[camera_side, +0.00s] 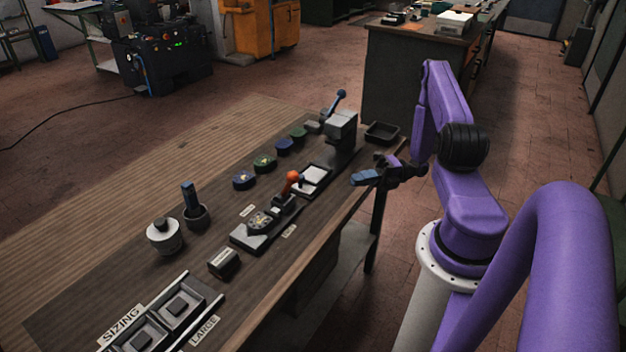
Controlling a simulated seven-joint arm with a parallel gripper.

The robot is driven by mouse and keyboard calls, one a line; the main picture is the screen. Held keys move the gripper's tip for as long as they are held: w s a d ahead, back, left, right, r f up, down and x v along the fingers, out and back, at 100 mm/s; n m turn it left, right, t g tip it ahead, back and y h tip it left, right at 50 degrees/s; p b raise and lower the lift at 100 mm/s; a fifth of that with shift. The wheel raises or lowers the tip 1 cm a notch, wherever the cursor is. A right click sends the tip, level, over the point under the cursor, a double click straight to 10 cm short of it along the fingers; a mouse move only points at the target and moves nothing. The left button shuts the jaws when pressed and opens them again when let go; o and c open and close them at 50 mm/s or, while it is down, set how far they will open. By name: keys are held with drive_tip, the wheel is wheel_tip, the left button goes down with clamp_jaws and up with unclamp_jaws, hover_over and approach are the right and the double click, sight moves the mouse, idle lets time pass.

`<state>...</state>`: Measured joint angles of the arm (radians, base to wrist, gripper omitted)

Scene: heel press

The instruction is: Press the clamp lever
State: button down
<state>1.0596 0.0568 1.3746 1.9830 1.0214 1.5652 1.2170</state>
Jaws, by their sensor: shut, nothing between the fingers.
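A lever with an orange knob (292,177) stands up from a dark clamp-like fixture (249,239) in the middle of the bench; I take it for the clamp lever. Behind it to the right is a grey press block (341,127) with a second, blue-tipped lever (336,103) slanting up. My gripper (364,178), with blue fingertips, is shut and empty. It appears over the bench's right edge, right of the orange knob and apart from it.
A white pad in a dark tray (313,177) lies between knob and press. Small round tins (264,163) line the bench's far side. A black tray (382,133) is at the back right. A cup (197,216), a white pot (164,237) and a sizing tray (141,335) are nearer.

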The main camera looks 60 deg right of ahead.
idle(0.4)
drive_tip(key=w+d+x, duration=0.1)
drive_tip(key=w+x, duration=0.1)
drive_tip(key=x, duration=1)
drive_tip(key=shift+w+r, duration=0.25)
drive_tip(key=shift+w, duration=0.2)
wheel_tip(320, 180, up, 3)
drive_tip(key=m+g+h, duration=0.3)
drive_tip(key=m+h, duration=0.1)
drive_tip(key=m, duration=0.3)
hover_over(289, 186)
drive_tip(key=w+d, duration=0.3)
drive_tip(key=d, duration=0.1)
drive_tip(key=shift+w+a+r, duration=0.15)
drive_tip(key=shift+w+r, duration=0.05)
drive_tip(key=shift+w, duration=0.45)
drive_tip(key=shift+w+a, duration=0.1)
